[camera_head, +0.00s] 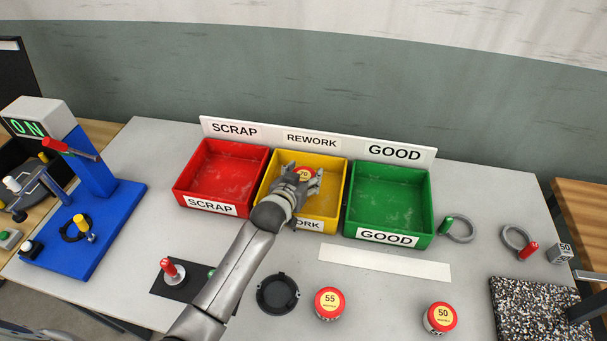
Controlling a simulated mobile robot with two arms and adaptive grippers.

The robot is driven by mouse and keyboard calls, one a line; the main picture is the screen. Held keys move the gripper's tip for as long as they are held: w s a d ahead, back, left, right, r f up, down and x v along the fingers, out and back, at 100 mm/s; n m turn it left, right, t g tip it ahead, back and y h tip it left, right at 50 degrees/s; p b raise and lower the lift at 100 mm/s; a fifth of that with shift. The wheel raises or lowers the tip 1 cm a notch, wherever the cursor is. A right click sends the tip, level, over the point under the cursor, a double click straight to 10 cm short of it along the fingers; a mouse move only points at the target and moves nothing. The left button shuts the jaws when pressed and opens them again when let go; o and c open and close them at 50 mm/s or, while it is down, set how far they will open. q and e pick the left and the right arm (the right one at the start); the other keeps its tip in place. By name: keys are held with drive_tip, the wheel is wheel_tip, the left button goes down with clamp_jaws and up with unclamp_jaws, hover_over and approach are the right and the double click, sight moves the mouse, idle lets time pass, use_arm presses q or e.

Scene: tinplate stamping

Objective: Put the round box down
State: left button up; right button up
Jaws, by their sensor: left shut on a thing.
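My left gripper (307,180) is over the yellow REWORK bin (335,194), its fingers pointing to the back of the table. It is shut on a round box (305,173) with a red rim and a yellow centre, mostly hidden by the fingers. I cannot tell whether the box touches the bin floor. My right gripper is not in view.
The red SCRAP bin (222,174) stands left of the yellow bin, the green GOOD bin (390,198) right. Two round boxes, 55 (329,303) and 50 (439,318), sit in front, near a black ring holder (277,294). A blue press (88,210) stands left.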

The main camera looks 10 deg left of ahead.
use_arm(q)
drive_tip(key=shift+f, duration=0.2)
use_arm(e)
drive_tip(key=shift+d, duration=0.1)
use_arm(q)
drive_tip(key=shift+f+b, duration=0.3)
drive_tip(key=shift+f, duration=0.25)
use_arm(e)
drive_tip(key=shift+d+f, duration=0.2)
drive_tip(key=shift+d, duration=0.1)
use_arm(q)
drive_tip(key=shift+f, duration=0.1)
drive_tip(key=o, duration=1)
